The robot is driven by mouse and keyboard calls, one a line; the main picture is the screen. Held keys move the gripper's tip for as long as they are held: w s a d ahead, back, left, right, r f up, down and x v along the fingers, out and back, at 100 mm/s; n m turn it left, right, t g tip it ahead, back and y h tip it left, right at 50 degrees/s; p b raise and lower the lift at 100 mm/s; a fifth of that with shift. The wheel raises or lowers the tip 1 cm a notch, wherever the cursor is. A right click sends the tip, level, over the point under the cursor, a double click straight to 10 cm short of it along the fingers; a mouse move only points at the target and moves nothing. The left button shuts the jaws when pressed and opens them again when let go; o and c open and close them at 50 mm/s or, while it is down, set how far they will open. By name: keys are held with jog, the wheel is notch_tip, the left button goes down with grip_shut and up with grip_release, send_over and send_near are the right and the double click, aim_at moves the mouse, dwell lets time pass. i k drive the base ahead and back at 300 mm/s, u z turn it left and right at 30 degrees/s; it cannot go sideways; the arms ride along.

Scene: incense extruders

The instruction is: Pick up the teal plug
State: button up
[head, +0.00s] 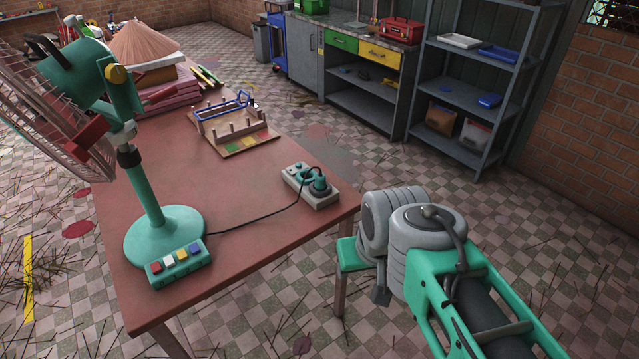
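The teal plug (319,185) sits upright on a grey power strip (325,201) near the right edge of the reddish-brown table (250,245). A black cord (265,219) runs from the plug across the table to the teal fan's base (167,233). My arm reaches in from the lower right, and its grey joints are to the right of the table corner, apart from the plug. My gripper's fingers do not show in this view.
The fan stands at the table's left, with coloured buttons at its foot. A wooden rack (229,121) with a blue frame stands behind the strip. The tabletop around the cord is clear.

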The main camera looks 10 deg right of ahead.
aim_at(321, 185)
jog(key=z, duration=1.05)
jog(key=i, duration=1.45)
jog(key=u, duration=4.05)
